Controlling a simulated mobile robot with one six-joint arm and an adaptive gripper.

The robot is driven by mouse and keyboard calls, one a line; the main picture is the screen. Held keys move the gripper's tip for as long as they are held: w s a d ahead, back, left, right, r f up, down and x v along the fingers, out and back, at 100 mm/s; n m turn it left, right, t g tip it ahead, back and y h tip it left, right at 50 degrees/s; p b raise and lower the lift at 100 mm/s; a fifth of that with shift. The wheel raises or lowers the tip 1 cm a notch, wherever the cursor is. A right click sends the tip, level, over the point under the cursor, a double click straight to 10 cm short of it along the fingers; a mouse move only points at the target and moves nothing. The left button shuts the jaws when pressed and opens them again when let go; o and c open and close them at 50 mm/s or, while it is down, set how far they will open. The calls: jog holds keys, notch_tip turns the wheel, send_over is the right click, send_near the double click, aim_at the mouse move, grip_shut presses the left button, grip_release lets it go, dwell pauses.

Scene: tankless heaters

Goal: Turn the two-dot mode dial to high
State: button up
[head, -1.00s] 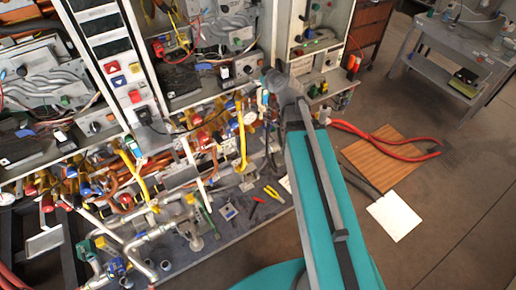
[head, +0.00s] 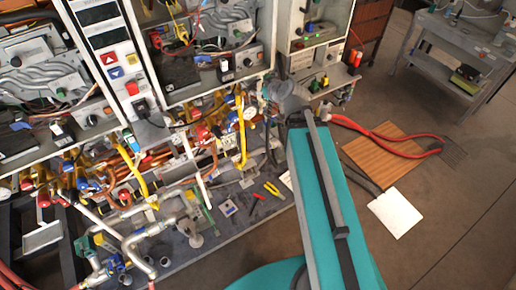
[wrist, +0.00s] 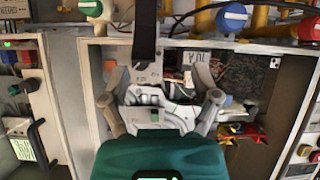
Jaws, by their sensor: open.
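My gripper (wrist: 162,98) is open and empty in the wrist view, its two grey fingers spread before an open heater cabinet (wrist: 88,100). In the head view my grey wrist is beside the right-hand cabinet (head: 318,45); the fingers cannot be made out there. I cannot tell which dial bears two dots. Dark round dials show on the left unit (head: 92,121) and the middle unit (head: 247,62). In the wrist view a small dark knob (wrist: 14,90) is on the panel at left. No dot marks or dial settings are readable.
Copper pipes and coloured valves crowd the space below the cabinets. A blue valve knob (wrist: 232,17) and a red one (wrist: 309,28) show at the top of the wrist view. Pliers (head: 271,189) lie on the grey base.

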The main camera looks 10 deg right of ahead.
jog(key=s+a+f+g+b, duration=0.1)
jog(key=s+f+g+b, duration=0.2)
jog(key=f+b, duration=0.4)
jog(key=s+a+f+m+g+h+b, duration=0.1)
jog(key=f+b, duration=0.5)
jog(key=f, duration=0.8)
jog(key=s+a+g, duration=0.1)
jog(key=s+g, duration=0.1)
jog(key=s, duration=0.1)
jog(key=shift+s+f+m+b, duration=0.15)
jog(key=shift+f+m+b, duration=0.15)
jog(key=shift+b, duration=0.1)
jog(key=s+d+f+m+g+h, duration=0.1)
jog(key=s+f+m+g+h, duration=0.1)
jog(key=s+g, duration=0.3)
jog(key=s+m+h, duration=0.1)
jog(key=s, duration=0.2)
jog(key=shift+d+f, duration=0.3)
jog(key=shift+d, duration=0.1)
jog(key=shift+w, duration=0.1)
dwell(1.2)
